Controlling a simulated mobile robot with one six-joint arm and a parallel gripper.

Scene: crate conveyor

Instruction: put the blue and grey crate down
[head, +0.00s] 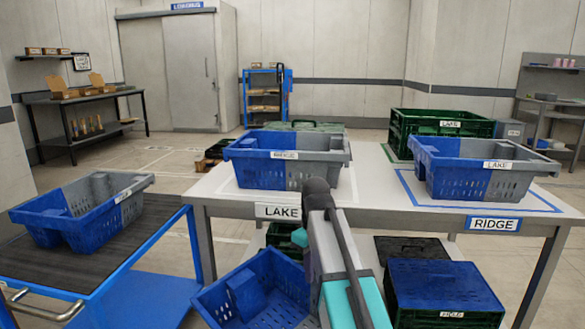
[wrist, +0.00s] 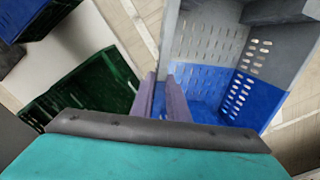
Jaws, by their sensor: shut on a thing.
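My gripper (wrist: 162,94) is shut on the near wall of a blue and grey crate (wrist: 265,100), which fills the upper right of the wrist view. In the head view, the blue part of this held crate (head: 242,292) shows low in front of the table, left of my forearm. The fingertips and the rest of the crate are hidden there. The crate looks empty apart from its moulded inner block. Floor shows beyond it in the wrist view. Whether anything supports it from below cannot be told.
A white table (head: 380,195) bears a RIDGE crate (head: 262,170) over the LAKE sign, a LAKE crate (head: 465,178) over the RIDGE sign, and a green crate (head: 398,130). A blue cart (head: 90,265) at left bears another blue and grey crate (head: 80,225). Crates stand beneath the table.

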